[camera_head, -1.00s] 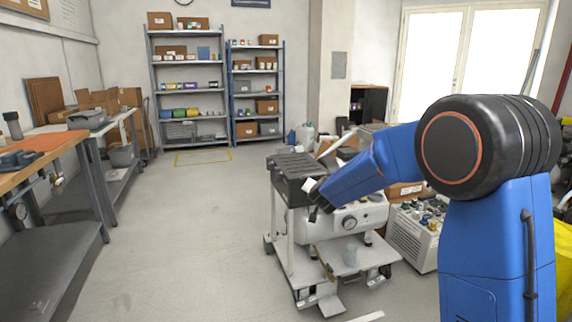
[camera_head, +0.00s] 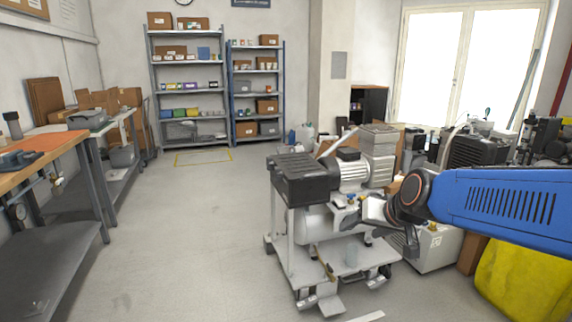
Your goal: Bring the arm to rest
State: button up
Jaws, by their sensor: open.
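My arm comes in from the right edge as a long blue link (camera_head: 500,205) with a dark wrist joint. My gripper (camera_head: 366,214) is at its left end, in front of the compressor cart (camera_head: 284,240). Its jaws are open and I see nothing held between them. It overlaps the compressor's white tank (camera_head: 318,224) in the picture; I cannot tell whether they touch. The gripper hides part of the tank and the cart's right side.
A dark-topped compressor unit (camera_head: 300,178) and motor sit on the cart. More machines (camera_head: 478,150) and a yellow item (camera_head: 525,283) stand at the right. A workbench (camera_head: 45,150) is at the left, shelves (camera_head: 188,90) at the back. The left floor (camera_head: 190,230) is clear.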

jog(key=s+d+f+g+h, duration=0.1)
jog(key=s+d+f, duration=0.1)
jog(key=s, duration=0.6)
jog(key=s+d+f+g+h, duration=0.1)
jog(key=s+d, duration=0.3)
jog(key=s, duration=0.4)
jog(key=s+d+f+g, duration=0.1)
jog(key=s+d+f, duration=0.2)
jog(key=s, duration=0.5)
jog(key=shift+s+f+n+g+h, duration=0.3)
jog(key=shift+s+f+n+h, duration=0.1)
jog(key=shift+f, duration=0.1)
